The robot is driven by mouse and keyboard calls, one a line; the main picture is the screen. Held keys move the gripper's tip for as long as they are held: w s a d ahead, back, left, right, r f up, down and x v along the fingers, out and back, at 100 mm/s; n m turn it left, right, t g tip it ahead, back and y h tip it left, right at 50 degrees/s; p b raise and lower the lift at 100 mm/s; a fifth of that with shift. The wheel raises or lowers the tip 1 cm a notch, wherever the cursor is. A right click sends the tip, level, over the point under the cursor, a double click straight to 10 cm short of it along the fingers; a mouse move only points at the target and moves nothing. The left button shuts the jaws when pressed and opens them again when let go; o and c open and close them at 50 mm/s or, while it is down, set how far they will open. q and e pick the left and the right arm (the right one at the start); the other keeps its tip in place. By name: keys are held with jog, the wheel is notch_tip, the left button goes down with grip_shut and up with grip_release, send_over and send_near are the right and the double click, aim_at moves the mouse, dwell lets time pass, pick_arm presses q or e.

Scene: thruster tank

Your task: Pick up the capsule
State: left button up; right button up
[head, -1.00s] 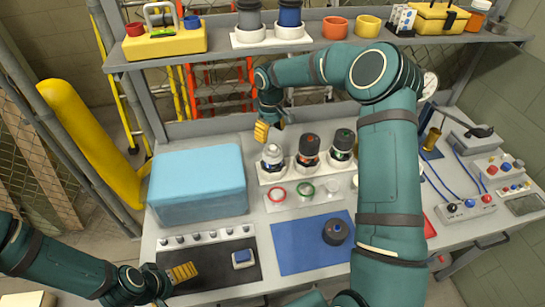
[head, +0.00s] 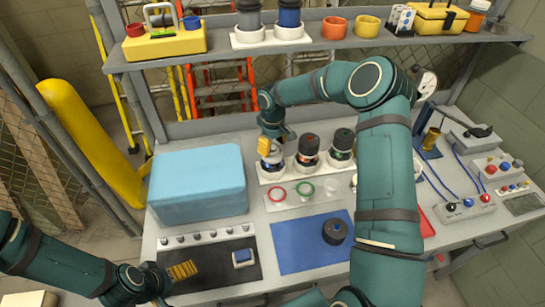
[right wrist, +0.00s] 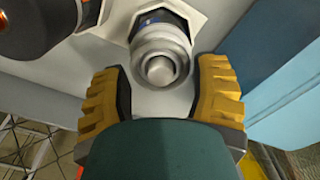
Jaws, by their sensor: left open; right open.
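A silver-topped capsule with a blue band (head: 274,163) stands upright in the leftmost white holder of a row on the bench. In the right wrist view its round metal top (right wrist: 162,68) faces the camera. My right gripper (head: 267,145) is above and at the capsule's top, partly hiding it in the head view. In the right wrist view the right gripper's yellow fingers (right wrist: 165,88) are open, one on each side of the capsule, with gaps showing. My left gripper (head: 182,271) is open and empty over the black mat at the lower left.
Two dark-topped capsules, one orange-banded (head: 308,150) and one green-banded (head: 342,145), stand just right. A light-blue box (head: 198,180) is close on the left. Rings (head: 277,194) lie in front. A shelf (head: 330,48) runs above. The blue mat (head: 290,248) has bare room.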

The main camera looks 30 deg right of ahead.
jog(key=shift+f+b, duration=0.25)
jog(key=shift+b, duration=0.05)
dwell(0.4)
jog(key=shift+s, duration=0.1)
grip_shut()
